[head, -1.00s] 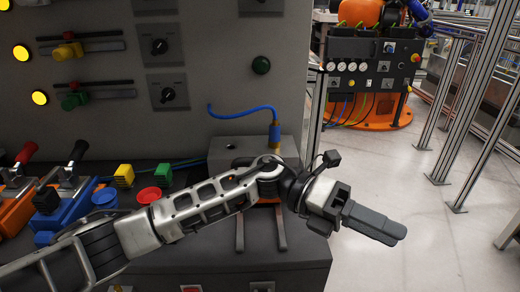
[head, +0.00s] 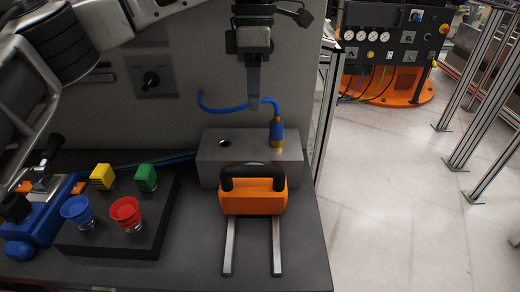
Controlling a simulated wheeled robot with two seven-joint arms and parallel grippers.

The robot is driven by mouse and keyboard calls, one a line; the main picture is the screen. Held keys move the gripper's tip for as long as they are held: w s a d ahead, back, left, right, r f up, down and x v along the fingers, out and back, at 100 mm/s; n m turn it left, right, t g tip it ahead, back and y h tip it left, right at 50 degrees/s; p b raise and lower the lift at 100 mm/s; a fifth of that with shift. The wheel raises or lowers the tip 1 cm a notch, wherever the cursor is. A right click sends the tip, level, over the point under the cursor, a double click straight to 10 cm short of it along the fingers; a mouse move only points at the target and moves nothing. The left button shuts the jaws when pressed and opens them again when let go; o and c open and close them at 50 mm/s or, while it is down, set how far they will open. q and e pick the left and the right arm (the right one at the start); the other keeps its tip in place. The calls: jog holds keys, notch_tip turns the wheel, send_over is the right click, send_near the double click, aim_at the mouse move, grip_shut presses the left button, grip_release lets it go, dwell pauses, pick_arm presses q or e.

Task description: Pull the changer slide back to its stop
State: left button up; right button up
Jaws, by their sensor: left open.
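The changer slide is an orange block (head: 252,202) with a black handle (head: 253,171) across its top. It sits on two parallel metal rails (head: 277,250), at their far end, close in front of a grey block (head: 208,158). The rails run from it towards the near edge of the bench and are bare there. My left gripper (head: 253,98) hangs pointing down above and behind the handle, in front of the panel, apart from the slide and empty. Its fingers overlap in this view. My right gripper is not in view.
A blue hose with a blue and brass connector (head: 277,133) stands on the grey block, close to my gripper. Open floor lies right of the bench.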

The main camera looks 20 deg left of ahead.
aim_at(255, 167)
pick_arm(q)
jog(key=s+f, duration=0.1)
jog(key=f, duration=0.4)
jog(key=s+f+p, duration=0.1)
jog(key=f, duration=0.3)
jog(key=s+d+f+p, duration=0.1)
jog(key=f, duration=0.4)
jog(key=shift+s+f, duration=0.2)
jog(key=shift+f, duration=0.1)
jog(key=shift+a, duration=0.1)
grip_shut()
